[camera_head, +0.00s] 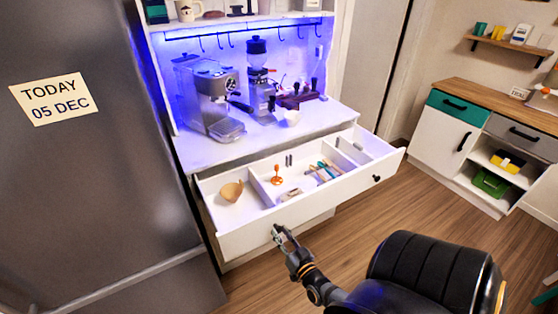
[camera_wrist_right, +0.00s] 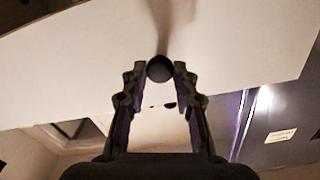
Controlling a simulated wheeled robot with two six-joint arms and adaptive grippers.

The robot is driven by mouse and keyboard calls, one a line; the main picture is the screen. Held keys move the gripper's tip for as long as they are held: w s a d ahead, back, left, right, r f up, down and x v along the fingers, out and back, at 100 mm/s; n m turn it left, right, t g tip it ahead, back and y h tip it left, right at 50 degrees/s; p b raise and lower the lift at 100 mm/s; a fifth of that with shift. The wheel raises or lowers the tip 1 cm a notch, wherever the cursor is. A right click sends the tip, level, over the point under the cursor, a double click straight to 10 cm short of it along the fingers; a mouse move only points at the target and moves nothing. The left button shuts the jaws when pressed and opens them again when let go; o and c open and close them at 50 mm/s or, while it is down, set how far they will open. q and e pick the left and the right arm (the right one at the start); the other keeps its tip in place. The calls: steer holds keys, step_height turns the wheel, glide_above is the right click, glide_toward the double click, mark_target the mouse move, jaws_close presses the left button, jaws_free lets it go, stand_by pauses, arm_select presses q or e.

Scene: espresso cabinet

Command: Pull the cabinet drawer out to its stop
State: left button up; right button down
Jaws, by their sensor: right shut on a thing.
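The white cabinet drawer (camera_head: 317,198) stands well out from the cabinet below the counter, with its divided inside showing. My right gripper (camera_head: 279,233) is at the left part of the drawer front, shut on a dark round knob. The right wrist view shows the knob (camera_wrist_right: 160,68) between my two fingertips, against the pale drawer front (camera_wrist_right: 80,60). A second dark knob (camera_head: 377,178) is free on the right part of the front. My left gripper is not in view.
The drawer holds a tan filter (camera_head: 231,191), an orange-handled tool (camera_head: 277,176) and several small tools. An espresso machine (camera_head: 207,95) and a grinder (camera_head: 259,80) stand on the counter. A grey fridge (camera_head: 100,200) is close at left. Wooden floor (camera_head: 400,215) is open at right.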

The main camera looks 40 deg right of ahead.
steer(key=shift+s, duration=0.25)
steer(key=shift+f, duration=0.15)
steer(key=shift+s+f, duration=0.1)
steer(key=shift+s, duration=0.05)
steer(key=c, duration=1.3)
jaws_free()
steer(key=shift+o, duration=1.4)
steer(key=shift+s+a+r, duration=0.1)
steer(key=shift+r, duration=0.15)
steer(key=shift+f, duration=0.1)
steer(key=v, duration=1.2)
